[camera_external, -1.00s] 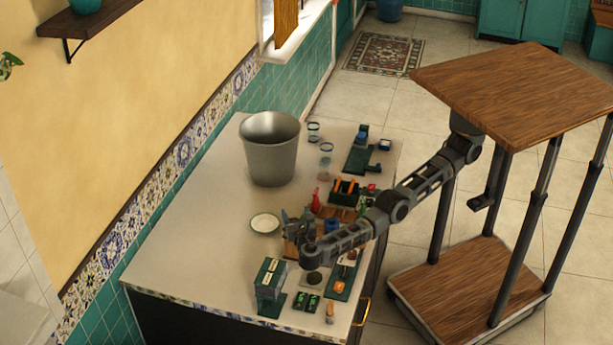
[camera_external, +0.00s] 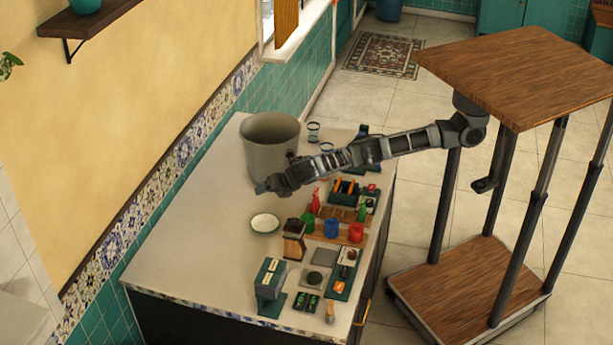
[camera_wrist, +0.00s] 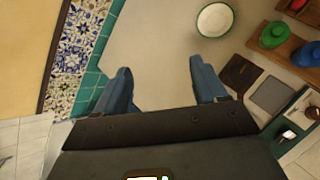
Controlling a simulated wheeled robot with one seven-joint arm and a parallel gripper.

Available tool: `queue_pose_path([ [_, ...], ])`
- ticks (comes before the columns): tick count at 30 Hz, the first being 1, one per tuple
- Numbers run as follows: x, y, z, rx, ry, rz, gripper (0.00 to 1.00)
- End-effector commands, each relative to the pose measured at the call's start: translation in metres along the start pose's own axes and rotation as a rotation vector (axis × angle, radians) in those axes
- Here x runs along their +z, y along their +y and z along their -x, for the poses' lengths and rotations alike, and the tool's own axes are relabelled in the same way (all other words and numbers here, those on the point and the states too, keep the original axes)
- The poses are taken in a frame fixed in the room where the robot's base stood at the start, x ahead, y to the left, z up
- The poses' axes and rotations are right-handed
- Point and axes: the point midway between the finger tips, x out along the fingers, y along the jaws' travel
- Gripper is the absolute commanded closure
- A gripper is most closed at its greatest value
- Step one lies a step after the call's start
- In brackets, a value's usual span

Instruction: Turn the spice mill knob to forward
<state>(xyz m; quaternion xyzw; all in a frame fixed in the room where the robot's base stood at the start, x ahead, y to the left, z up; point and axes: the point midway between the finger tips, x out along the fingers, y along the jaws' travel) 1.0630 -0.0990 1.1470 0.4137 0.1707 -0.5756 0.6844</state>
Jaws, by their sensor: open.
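My gripper (camera_external: 264,187) is raised over the counter in front of the grey bucket, left of the coloured cups. In the wrist view my gripper (camera_wrist: 162,82) has its two blue-grey fingers wide apart, with only bare counter between them. I cannot tell for sure which thing is the spice mill. A wooden block with a dark top (camera_external: 293,240) stands by the white bowl, below my gripper in the picture. A dark green box with pale labels (camera_external: 270,280) stands near the counter's front. No knob or its setting can be made out. My gripper touches neither.
A grey bucket (camera_external: 271,145) stands just behind my arm. A white bowl (camera_external: 265,223) lies near the block; red (camera_external: 356,232), blue (camera_external: 331,227) and green cups (camera_external: 308,222) stand to its right. Grey square plates (camera_external: 314,279) lie nearer. The counter's left side is clear.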

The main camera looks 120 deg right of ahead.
Motion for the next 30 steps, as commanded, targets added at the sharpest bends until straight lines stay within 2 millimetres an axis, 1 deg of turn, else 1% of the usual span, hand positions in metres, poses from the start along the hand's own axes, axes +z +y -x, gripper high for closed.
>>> queue_pose_path([
  [1,-0.001,-0.003,0.003,-0.002,0.034,0.030,0.29],
  [5,-0.022,-0.027,0.000,-0.044,0.138,0.121,0.29],
  [9,-0.041,-0.065,-0.007,-0.130,0.233,0.213,0.29],
  [12,-0.051,-0.090,-0.012,-0.191,0.280,0.261,0.29],
  [15,-0.056,-0.107,-0.015,-0.236,0.311,0.289,0.29],
  [20,-0.061,-0.119,-0.022,-0.263,0.328,0.304,0.29],
  [23,-0.064,-0.122,-0.033,-0.265,0.328,0.303,0.29],
  [30,-0.074,-0.133,-0.066,-0.262,0.328,0.304,0.29],
])
